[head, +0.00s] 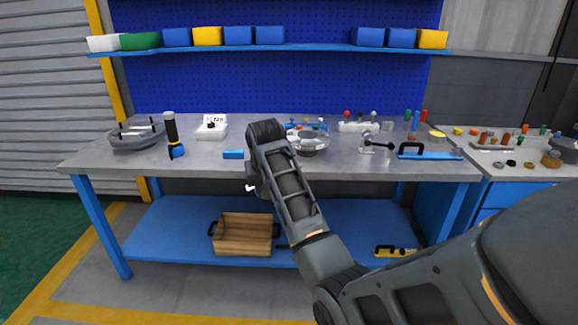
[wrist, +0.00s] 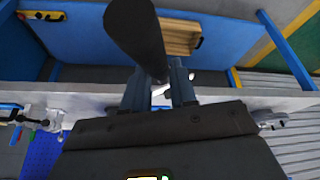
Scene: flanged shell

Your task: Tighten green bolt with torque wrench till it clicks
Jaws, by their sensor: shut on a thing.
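My gripper is shut on a dark cylindrical handle (wrist: 137,35), which looks like the torque wrench's. In the wrist view its fingers (wrist: 158,88) stand either side of the handle's lower part, with a small pale piece between them. A lit green display (wrist: 146,178) shows at the bottom edge; I cannot tell what it belongs to. In the head view my arm hides most of the gripper, low before the bench's front edge; a small white tip (head: 251,188) shows there. A round grey flanged part (head: 309,145) sits on the bench behind my arm. I cannot make out the green bolt surely.
The grey bench top (head: 215,165) holds a grey dish-like part (head: 137,140), an upright black and blue tool (head: 172,132), a blue block (head: 233,154), a clamp-like fixture (head: 375,145) and a blue tray (head: 430,155). A wooden crate (head: 243,234) stands on the lower shelf.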

